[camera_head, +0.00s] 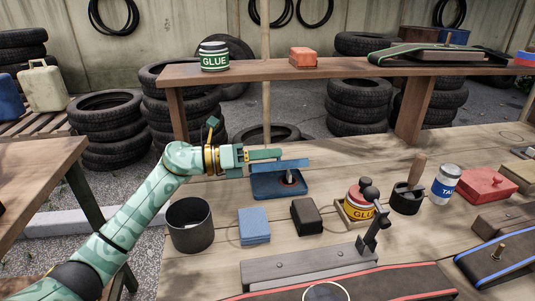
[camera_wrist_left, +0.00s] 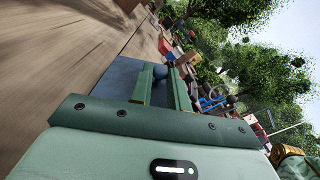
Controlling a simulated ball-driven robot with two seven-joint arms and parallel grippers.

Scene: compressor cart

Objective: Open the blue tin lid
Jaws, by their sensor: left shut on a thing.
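The blue tin (camera_head: 268,190) sits on the workbench in the middle of the head view. Its blue lid (camera_head: 294,164) stands raised and tilted over the tin, with a dark gap and a small pinkish thing (camera_head: 290,177) showing below it. My left gripper (camera_head: 268,155) is at the lid's upper side. In the left wrist view the fingers (camera_wrist_left: 163,88) are shut about a round blue-grey knob (camera_wrist_left: 159,72), with the blue lid panel (camera_wrist_left: 118,78) beside them. The fingers partly hide the lid. My right gripper is not in view.
A dark pot (camera_head: 190,232), a blue box (camera_head: 254,225) and a black box (camera_head: 306,216) stand in front of the tin. A raised shelf (camera_head: 265,73) runs behind.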

